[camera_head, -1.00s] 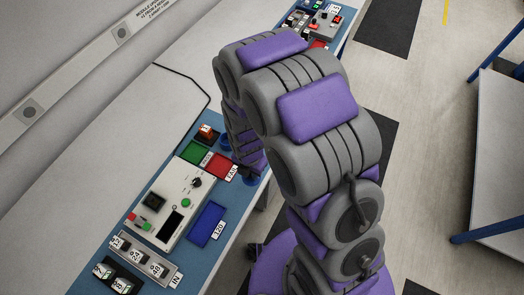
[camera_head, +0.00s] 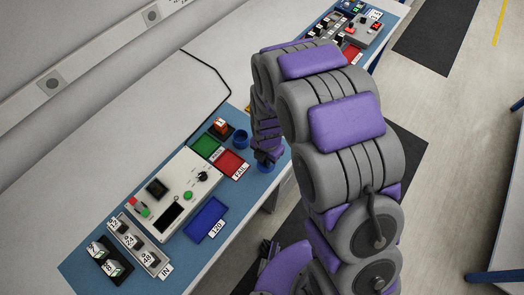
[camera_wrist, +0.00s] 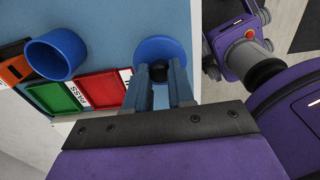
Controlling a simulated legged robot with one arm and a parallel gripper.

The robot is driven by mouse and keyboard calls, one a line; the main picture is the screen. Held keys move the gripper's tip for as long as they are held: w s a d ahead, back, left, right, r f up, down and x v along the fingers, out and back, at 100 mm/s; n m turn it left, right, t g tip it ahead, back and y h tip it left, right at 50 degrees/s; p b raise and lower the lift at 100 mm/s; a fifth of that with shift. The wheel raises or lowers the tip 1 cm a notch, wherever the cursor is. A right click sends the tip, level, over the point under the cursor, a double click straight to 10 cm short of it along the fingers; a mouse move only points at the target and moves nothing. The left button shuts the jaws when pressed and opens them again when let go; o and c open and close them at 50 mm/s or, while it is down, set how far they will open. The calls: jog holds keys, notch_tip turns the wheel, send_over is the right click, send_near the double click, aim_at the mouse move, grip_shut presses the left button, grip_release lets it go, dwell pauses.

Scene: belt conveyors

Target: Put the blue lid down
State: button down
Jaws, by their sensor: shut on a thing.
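My gripper (camera_wrist: 160,82) is shut on the black knob (camera_wrist: 159,70) of the round blue lid (camera_wrist: 150,48). The lid is at the right side of the blue mat (camera_wrist: 110,28), near its edge, in the wrist view. Whether it touches the mat or hangs just above it I cannot tell. In the head view the lid (camera_head: 266,168) shows only partly below my gripper, right of the red FAIL tray (camera_head: 232,163). An open blue cup (camera_wrist: 55,55) stands left of the lid in the wrist view; it also shows in the head view (camera_head: 240,139).
A green PASS tray (camera_head: 206,145) lies beside the red one. An orange block (camera_head: 221,126) sits on a black pad behind. A grey control box (camera_head: 172,197), a blue tray (camera_head: 207,219) and several numbered blocks fill the near part of the mat.

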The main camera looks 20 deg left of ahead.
jog(key=w, duration=0.3)
jog(key=shift+a+f, duration=0.15)
jog(key=shift+a, duration=0.2)
jog(key=a, duration=0.1)
jog(key=w+a, duration=0.1)
jog(key=a, duration=0.1)
jog(key=shift+w+a+f+b, duration=0.1)
jog(key=shift+w+f+b, duration=0.2)
jog(key=f, duration=0.1)
jog(key=d+f+b, duration=0.1)
jog(key=f, duration=0.1)
jog(key=shift+d+f, duration=0.1)
jog(key=shift+d, duration=0.4)
jog(key=shift+a, duration=0.2)
jog(key=c, duration=1.3)
grip_release()
jog(key=shift+a+f, duration=0.1)
jog(key=shift+a, duration=0.2)
jog(key=shift+c, duration=0.2)
jog(key=o, duration=0.3)
jog(key=shift+a, duration=0.3)
jog(key=shift+o, duration=0.4)
jog(key=shift+d+r, duration=0.2)
jog(key=shift+d, duration=0.45)
notch_tip(320, 180, up, 12)
jog(key=p, duration=0.2)
jog(key=shift+a, duration=0.2)
